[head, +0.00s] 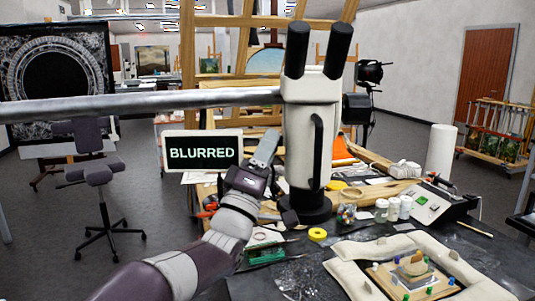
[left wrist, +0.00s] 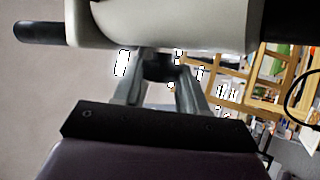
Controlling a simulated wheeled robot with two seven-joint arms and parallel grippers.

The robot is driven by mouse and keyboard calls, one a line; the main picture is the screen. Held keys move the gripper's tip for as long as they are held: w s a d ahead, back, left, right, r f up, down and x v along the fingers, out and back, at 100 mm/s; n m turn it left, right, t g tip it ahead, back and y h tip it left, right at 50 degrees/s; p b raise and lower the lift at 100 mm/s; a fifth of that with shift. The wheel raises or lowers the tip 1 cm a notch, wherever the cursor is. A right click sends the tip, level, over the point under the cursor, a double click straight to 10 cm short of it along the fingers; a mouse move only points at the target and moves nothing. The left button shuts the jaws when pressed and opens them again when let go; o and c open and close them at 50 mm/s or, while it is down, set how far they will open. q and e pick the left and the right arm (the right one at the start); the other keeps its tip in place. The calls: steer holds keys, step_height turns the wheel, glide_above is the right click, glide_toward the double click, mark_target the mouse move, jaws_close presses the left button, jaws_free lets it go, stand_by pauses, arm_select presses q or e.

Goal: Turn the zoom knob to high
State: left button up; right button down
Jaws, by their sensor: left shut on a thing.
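The white microscope (head: 301,150) with two black eyepieces stands upright on the bench, hung from a long grey boom arm. Its pale body also fills the top of the left wrist view (left wrist: 170,20). My left gripper (head: 270,138) reaches up to the left side of the microscope. In the left wrist view its two fingers (left wrist: 158,82) are shut on a dark knob (left wrist: 158,65) under the pale body, which looks like the zoom knob. The knob's setting cannot be read. In the head view the knob is hidden. My right gripper is not in view.
A screen (head: 203,152) reading "BLURRED" stands left of the microscope. A cushioned ring with a gilt fragment (head: 415,264) lies at front right. White jars (head: 393,209), a yellow tape roll (head: 317,235) and a paper roll (head: 441,152) stand on the bench. An office chair (head: 98,175) is at left.

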arm_select(q)
steer(key=shift+f, duration=0.1)
steer(key=o, duration=1)
steer(key=shift+o, duration=0.2)
steer(key=b+v, duration=0.4)
steer(key=v, duration=0.8)
steer(key=shift+s+f, duration=0.15)
steer(key=shift+s, duration=0.1)
steer(key=shift+w+a+y, duration=0.1)
steer(key=shift+a+y, duration=0.05)
steer(key=shift+y, duration=0.15)
